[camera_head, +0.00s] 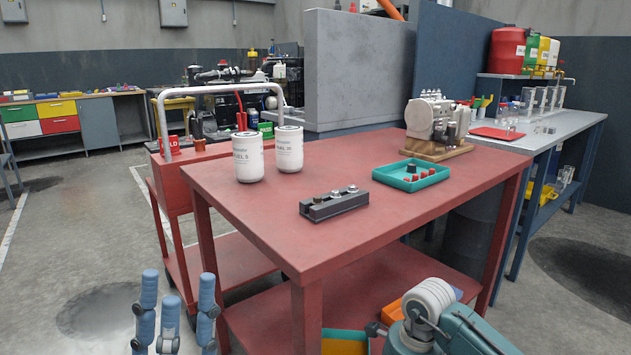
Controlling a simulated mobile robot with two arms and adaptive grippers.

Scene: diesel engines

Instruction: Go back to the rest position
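My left gripper (178,285) is at the bottom left, in front of the red table (260,230). Its blue and grey fingers point up, spread apart, with nothing between them. My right gripper is not in view. Two white canisters (248,158) (289,150) stand upright on the table's left part. A dark block (334,204) with small metal pieces on top lies near the middle. A teal tray (412,176) with small red and dark pieces is to its right.
A grey engine part (437,118) sits on a wooden base at the table's far right. A red cart (170,180) stands behind left. A grey bench (560,130) is at right. Floor at left is clear.

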